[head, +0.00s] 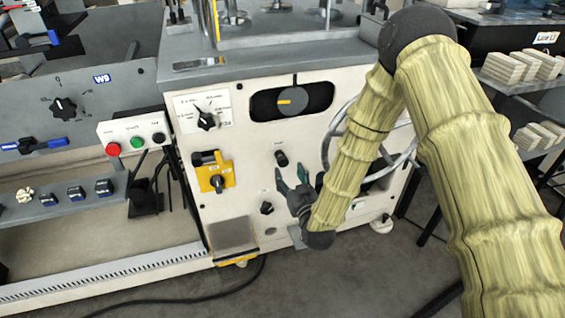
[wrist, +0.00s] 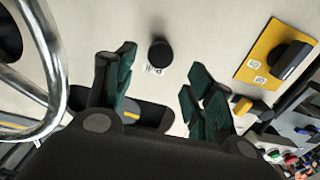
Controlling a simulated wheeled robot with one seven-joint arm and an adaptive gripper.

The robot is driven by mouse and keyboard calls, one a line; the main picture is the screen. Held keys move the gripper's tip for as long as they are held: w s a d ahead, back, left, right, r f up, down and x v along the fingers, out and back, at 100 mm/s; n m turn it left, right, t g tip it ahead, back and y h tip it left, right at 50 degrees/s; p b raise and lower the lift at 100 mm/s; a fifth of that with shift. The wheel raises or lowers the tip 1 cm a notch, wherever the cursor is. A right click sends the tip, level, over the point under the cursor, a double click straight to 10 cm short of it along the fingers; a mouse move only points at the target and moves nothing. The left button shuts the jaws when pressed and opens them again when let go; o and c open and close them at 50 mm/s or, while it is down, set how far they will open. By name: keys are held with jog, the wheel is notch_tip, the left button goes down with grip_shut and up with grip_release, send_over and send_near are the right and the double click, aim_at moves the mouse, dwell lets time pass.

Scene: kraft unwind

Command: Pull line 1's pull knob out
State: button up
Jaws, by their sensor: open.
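The pull knob (head: 281,158) is a small black knob on the cream front panel, with a small label just above it. It also shows in the wrist view (wrist: 160,52), roughly between and beyond my fingertips, with its label partly readable. My gripper (head: 292,180) is open and empty in front of the panel, just below and right of the knob in the head view. In the wrist view my gripper (wrist: 160,78) has its dark green fingers spread apart, with no finger touching the knob that I can see. I cannot tell how far out the knob stands.
A chrome handwheel (head: 385,155) stands close to the right of my gripper. A yellow switch plate (head: 228,172) is to the left, another black knob (head: 266,208) is below, and a large dial (head: 291,99) is above. A button box (head: 133,140) is further left.

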aim_at(284, 163)
jog(key=x, duration=0.7)
jog(key=shift+w+a+b, duration=0.1)
jog(key=shift+w+b, duration=0.25)
